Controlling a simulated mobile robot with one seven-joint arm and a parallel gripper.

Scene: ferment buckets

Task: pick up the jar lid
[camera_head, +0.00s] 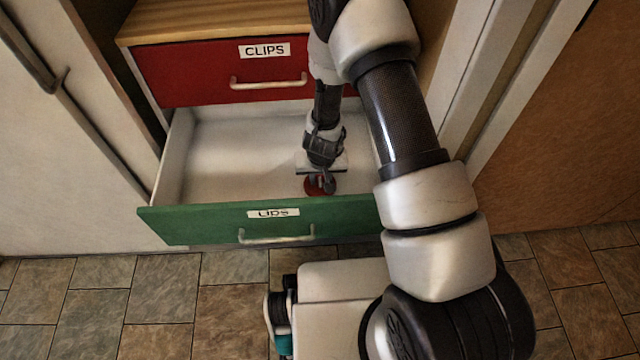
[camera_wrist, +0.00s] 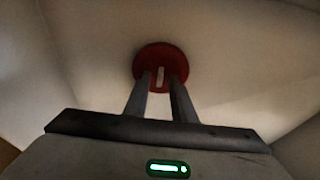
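The jar lid (camera_head: 310,186) is a round red disc lying on the floor of the open green-fronted drawer (camera_head: 190,221), close behind its front panel. My gripper (camera_head: 322,182) reaches down into the drawer over the lid and partly hides it in the head view. In the wrist view the red lid (camera_wrist: 160,53) lies at the ends of my two fingers, with a pale narrow strip at its middle. My gripper (camera_wrist: 161,78) is open there, with the fingers on either side of this strip. I see no clear contact between fingers and strip.
The drawer is otherwise bare, with white walls. Above it a shut red drawer (camera_head: 190,75) is labelled CLIPS. Cabinet frame posts stand to the right, a pale door with a handle (camera_head: 50,80) to the left.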

